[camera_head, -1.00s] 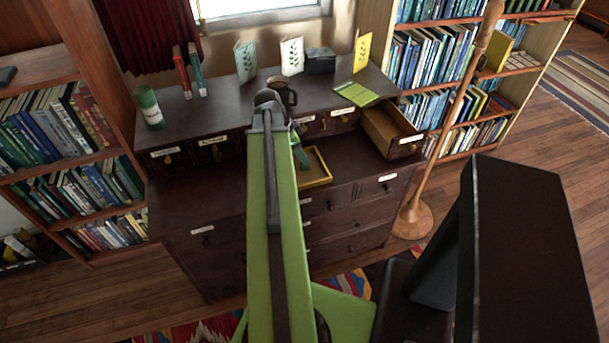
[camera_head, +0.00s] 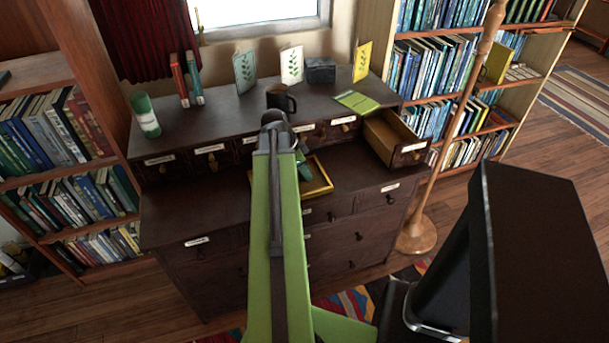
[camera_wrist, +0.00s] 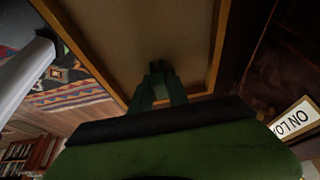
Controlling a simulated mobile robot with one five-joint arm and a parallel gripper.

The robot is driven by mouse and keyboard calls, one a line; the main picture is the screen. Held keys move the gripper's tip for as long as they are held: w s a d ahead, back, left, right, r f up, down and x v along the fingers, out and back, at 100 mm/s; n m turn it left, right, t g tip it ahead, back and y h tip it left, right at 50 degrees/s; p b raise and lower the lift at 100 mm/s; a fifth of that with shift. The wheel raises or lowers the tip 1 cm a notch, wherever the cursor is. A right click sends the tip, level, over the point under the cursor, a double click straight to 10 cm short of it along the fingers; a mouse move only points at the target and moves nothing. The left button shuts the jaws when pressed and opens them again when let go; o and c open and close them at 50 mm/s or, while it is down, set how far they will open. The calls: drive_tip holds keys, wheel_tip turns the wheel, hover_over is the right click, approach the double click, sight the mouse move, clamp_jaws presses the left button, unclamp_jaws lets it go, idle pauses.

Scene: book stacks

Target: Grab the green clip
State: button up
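I cannot make out a separate green clip in either view. A yellow-rimmed tray (camera_head: 322,190) lies on the lower ledge of the dark dresser. In the wrist view, the tray (camera_wrist: 218,60) fills the upper middle, with a plain brownish floor. My gripper (camera_wrist: 158,70) is dark green and points over this floor; its fingertips look close together. In this dim view I cannot tell whether anything is between them. In the head view, a dark green shape (camera_head: 304,168), apparently my gripper, shows over the tray beside my lime-green arm, which hides the tray's left part.
A dark mug (camera_head: 279,99) stands on the dresser top (camera_head: 222,118) behind my arm. An open drawer (camera_head: 396,140) juts out at right. A green-white cylinder (camera_head: 145,115), books and cards stand on top. A wooden pole (camera_head: 455,120) rises at right.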

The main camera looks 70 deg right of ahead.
clamp_jaws()
wheel_tip(320, 180, up, 10)
drive_tip(key=p, duration=1)
drive_tip(key=shift+r, duration=0.15)
